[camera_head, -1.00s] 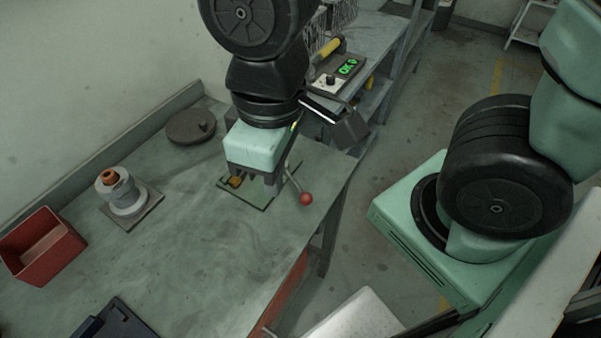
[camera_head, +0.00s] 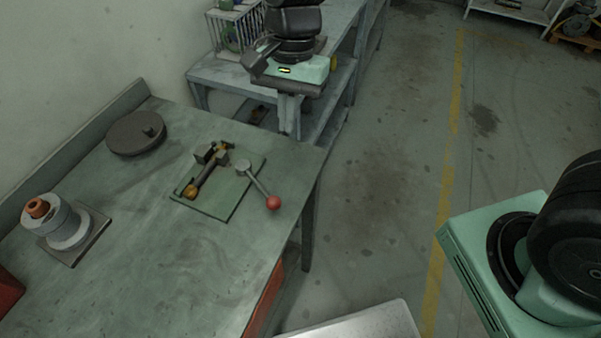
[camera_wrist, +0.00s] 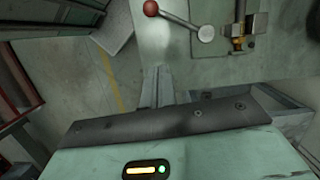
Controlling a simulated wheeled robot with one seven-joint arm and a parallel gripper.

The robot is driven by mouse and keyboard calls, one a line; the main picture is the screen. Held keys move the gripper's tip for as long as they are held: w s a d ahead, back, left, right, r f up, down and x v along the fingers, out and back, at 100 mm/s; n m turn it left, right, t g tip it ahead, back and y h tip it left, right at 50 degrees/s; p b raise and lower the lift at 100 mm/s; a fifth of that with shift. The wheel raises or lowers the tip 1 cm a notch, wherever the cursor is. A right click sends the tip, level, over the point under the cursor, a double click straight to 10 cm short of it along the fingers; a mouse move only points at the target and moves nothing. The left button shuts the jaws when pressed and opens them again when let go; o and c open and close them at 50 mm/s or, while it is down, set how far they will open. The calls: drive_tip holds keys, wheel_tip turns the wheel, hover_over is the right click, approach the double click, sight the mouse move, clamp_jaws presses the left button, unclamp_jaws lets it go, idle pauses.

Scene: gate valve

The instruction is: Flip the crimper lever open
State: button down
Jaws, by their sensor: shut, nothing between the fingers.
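The crimper (camera_head: 208,170) sits on a green base plate (camera_head: 228,200) near the right edge of the workbench. Its lever (camera_head: 259,183) has a red ball knob (camera_head: 273,203) and slants out to the right, reaching the edge of the plate and beyond. A yellow-brown fitting (camera_head: 191,191) lies at the crimper's front end. In the wrist view the red knob (camera_wrist: 150,8) and lever (camera_wrist: 180,20) are at the top. My gripper (camera_head: 289,128) is shut and empty, pointing down beyond the bench's far right corner, apart from the lever. Its fingers also show in the wrist view (camera_wrist: 160,80).
A grey flanged part with an orange top (camera_head: 60,222) stands left. A red bin (camera_head: 8,292) is at the left edge. A lower shelf (camera_head: 215,72) stands behind my gripper; floor is open right.

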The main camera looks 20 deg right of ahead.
sight(257, 183)
drive_tip(key=shift+d, duration=0.1)
drive_tip(key=p+x, duration=0.1)
drive_tip(key=x, duration=0.8)
drive_tip(key=shift+f, duration=0.2)
drive_tip(key=s+a, duration=0.1)
drive_tip(key=s+a+f+p, duration=0.1)
drive_tip(key=shift+s, duration=0.3)
drive_tip(key=shift+s+a+f, duration=0.2)
drive_tip(key=shift+s+a, duration=0.05)
drive_tip(key=shift+s, duration=0.15)
